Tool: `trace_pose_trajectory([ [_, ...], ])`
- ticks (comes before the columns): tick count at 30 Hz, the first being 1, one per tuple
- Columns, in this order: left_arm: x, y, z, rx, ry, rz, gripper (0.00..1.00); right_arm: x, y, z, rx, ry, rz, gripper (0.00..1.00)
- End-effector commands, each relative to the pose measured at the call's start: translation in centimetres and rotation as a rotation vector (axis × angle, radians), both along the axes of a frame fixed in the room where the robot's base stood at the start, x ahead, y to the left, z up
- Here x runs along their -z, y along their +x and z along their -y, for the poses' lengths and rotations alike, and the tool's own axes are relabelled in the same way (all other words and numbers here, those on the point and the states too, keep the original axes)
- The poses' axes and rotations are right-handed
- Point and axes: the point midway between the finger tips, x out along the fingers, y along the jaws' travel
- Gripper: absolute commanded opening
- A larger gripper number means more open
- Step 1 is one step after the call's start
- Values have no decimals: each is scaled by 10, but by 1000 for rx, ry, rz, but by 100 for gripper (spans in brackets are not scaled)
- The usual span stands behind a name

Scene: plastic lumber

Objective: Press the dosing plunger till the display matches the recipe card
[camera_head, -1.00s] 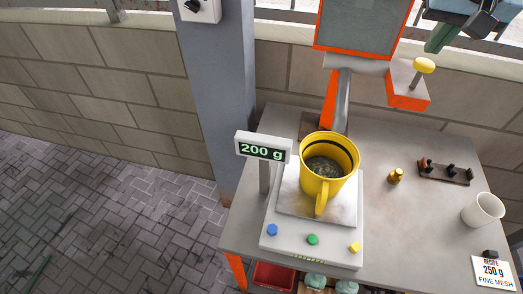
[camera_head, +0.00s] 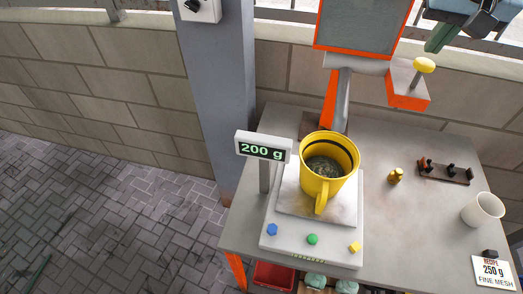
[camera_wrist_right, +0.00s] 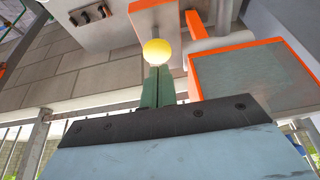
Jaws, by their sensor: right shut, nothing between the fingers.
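The dosing plunger is a yellow knob (camera_head: 424,65) on a rod above an orange-sided block at the hopper's right. In the right wrist view the knob (camera_wrist_right: 157,52) appears just beyond my fingertips; I cannot tell whether they touch. My right gripper (camera_head: 436,44), with green fingers, is shut and empty, up and right of the knob. The display (camera_head: 263,150) reads 200 g. The recipe card (camera_head: 493,272) reads 250 g, fine mesh. A yellow mug (camera_head: 321,185) with dark granules stands on the scale (camera_head: 290,237) under the hopper (camera_head: 360,27). My left gripper is not in view.
A white cup (camera_head: 483,210), a small brass weight (camera_head: 396,175) and a dark rack (camera_head: 445,172) stand on the table's right side. A grey column (camera_head: 220,100) stands behind the table at left. A red bin (camera_head: 274,275) is below the front edge.

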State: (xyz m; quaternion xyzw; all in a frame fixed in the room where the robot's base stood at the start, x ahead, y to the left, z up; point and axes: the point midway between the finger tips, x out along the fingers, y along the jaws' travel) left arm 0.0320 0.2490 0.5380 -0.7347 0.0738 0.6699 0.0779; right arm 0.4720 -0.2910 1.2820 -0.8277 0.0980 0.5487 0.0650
Motion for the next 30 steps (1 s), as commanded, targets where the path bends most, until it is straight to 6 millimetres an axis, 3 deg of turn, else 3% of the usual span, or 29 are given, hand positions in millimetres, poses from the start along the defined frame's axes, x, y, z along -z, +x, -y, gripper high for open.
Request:
trace_pose_trajectory([
  [11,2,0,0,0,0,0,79,2,0,0,0,0,0,0],
  [30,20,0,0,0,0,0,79,25,0,0,0,0,0,0],
])
